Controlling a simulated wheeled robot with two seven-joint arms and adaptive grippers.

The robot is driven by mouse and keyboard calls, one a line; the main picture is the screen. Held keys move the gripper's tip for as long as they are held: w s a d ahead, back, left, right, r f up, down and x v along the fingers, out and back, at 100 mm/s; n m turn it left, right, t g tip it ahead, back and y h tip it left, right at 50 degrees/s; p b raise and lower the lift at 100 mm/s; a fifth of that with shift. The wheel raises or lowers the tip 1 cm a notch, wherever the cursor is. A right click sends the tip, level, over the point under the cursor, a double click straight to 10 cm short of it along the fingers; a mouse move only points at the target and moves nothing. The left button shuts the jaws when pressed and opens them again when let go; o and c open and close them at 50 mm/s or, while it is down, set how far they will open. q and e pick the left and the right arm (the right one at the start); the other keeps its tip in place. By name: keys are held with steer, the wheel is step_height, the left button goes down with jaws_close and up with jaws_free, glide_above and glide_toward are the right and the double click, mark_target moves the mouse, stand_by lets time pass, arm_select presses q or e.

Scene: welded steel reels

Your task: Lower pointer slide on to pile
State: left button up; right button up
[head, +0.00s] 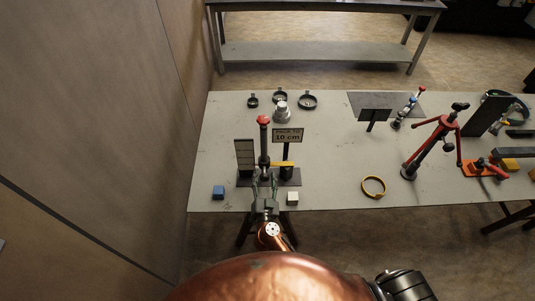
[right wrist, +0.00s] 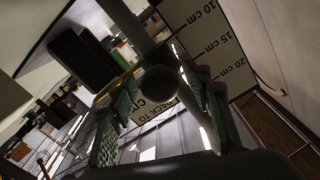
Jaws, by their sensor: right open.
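The gauge stand has an upright post with a red cap (head: 263,120) and a dark base (head: 290,179). The pointer slide shows as a yellow bar (head: 282,163) at the post, low in front of the sign; in the right wrist view a thin orange-yellow strip (right wrist: 116,81) crosses near the post. My right gripper (head: 265,179) is open at the stand's front. In the right wrist view its green fingers (right wrist: 165,110) lie either side of a dark round knob (right wrist: 160,83), with no clear contact. I cannot make out the pile. My left gripper is not in view.
A blue block (head: 218,192) and a white block (head: 292,198) lie near the front edge. A yellow ring (head: 373,186) and a red tripod (head: 430,148) are rightward. Mid-table is clear.

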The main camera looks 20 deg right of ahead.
steer(key=shift+p+v, duration=0.45)
steer(key=shift+v, duration=0.55)
steer(key=shift+p+v, duration=0.85)
steer(key=shift+v, duration=1.55)
steer(key=shift+r, duration=0.1)
steer(key=shift+r, duration=0.1)
